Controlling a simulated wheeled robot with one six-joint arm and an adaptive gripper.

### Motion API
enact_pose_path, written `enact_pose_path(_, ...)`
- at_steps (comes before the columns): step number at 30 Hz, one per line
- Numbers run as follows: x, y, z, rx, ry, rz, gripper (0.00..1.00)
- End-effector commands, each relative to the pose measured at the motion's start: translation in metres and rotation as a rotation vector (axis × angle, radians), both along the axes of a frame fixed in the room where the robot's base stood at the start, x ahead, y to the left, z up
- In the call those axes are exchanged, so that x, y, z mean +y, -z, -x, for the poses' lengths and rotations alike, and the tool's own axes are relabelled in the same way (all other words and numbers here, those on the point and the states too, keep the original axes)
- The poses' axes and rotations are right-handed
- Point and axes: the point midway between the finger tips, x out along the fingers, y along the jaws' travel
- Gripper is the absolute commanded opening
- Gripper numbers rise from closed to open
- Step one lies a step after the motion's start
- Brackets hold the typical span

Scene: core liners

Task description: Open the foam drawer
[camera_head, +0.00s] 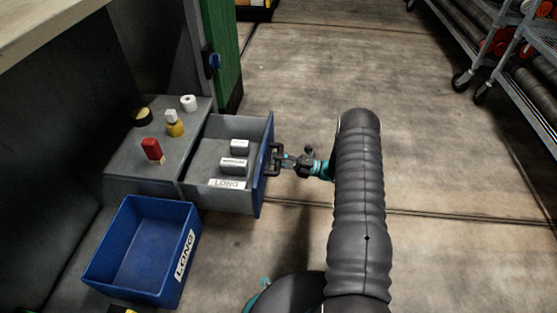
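A grey drawer (205,152) with a blue front (265,165) stands pulled out from the grey cabinet, at the centre left of the head view. Inside lie two small grey blocks with white labels, one at the back (239,147) and one nearer (234,166). A dark handle (274,147) sticks out from the front. My gripper (284,161) is at this handle from the right and appears shut on it; the fingertips are small and dark. No foam marking is readable.
A blue bin (113,243) labelled LONG stands below left of the drawer. The grey cabinet top (120,166) holds several small items, including a red one (152,149) and a white roll (188,102). Wheeled racks (470,45) stand far right. The floor between is clear.

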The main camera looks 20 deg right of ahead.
Motion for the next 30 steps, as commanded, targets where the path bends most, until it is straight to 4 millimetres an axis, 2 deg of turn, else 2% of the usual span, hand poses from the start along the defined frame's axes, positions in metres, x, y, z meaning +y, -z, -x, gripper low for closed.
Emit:
enact_pose_path(1, -0.002, 0.0, -0.001, -0.002, 0.005, 0.002, 0.36)
enact_pose_path(3, -0.001, 0.0, -0.001, -0.002, 0.004, 0.002, 0.49)
enact_pose_path(14, -0.004, 0.001, 0.001, -0.001, 0.002, 0.0, 0.49)
enact_pose_path(19, -0.023, 0.005, 0.009, 0.0, 0.005, 0.0, 0.49)
enact_pose_path(30, -0.087, 0.019, 0.035, -0.001, 0.004, 0.0, 0.49)
